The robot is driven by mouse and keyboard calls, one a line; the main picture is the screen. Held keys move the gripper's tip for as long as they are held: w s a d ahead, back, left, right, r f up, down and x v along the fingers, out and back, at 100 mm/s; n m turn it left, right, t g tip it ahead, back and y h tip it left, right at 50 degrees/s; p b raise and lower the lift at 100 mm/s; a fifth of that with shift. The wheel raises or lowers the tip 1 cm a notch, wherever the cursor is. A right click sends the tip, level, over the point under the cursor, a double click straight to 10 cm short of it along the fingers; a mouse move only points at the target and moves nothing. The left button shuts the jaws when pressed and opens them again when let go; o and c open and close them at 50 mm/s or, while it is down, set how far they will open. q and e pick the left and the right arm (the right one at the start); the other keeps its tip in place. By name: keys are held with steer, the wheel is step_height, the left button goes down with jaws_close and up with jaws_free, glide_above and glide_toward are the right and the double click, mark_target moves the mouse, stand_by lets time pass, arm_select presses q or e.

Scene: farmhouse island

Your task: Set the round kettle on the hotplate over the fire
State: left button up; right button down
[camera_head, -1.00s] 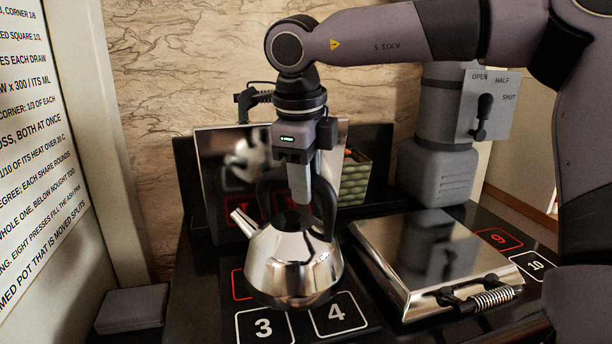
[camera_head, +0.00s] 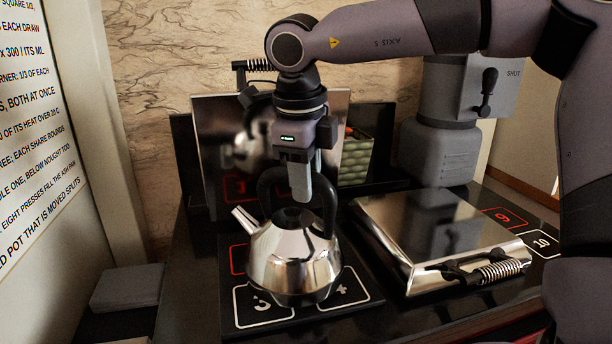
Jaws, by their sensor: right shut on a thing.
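The round kettle (camera_head: 292,258) is polished steel with a black arched handle and a spout pointing left. It is upright over the left hotplate (camera_head: 240,318), covering parts of the squares marked 3 and 4. I cannot tell whether its base touches the plate. My right gripper (camera_head: 300,190) points down and is shut on the kettle's handle (camera_head: 328,205). My left gripper is not in view.
A raised mirror-like lid (camera_head: 215,130) stands behind the kettle. A closed steel lid (camera_head: 430,230) with a coil handle covers the right side. A lever box (camera_head: 490,90) is at back right. A panel of text (camera_head: 30,130) is at left.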

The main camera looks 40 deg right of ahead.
steer(key=shift+f+b, duration=0.4)
steer(key=shift+b, duration=0.1)
steer(key=c, duration=0.7)
jaws_free()
steer(key=o, duration=0.5)
steer(key=shift+f, duration=0.2)
steer(key=shift+o, duration=0.2)
steer(key=shift+r, duration=0.2)
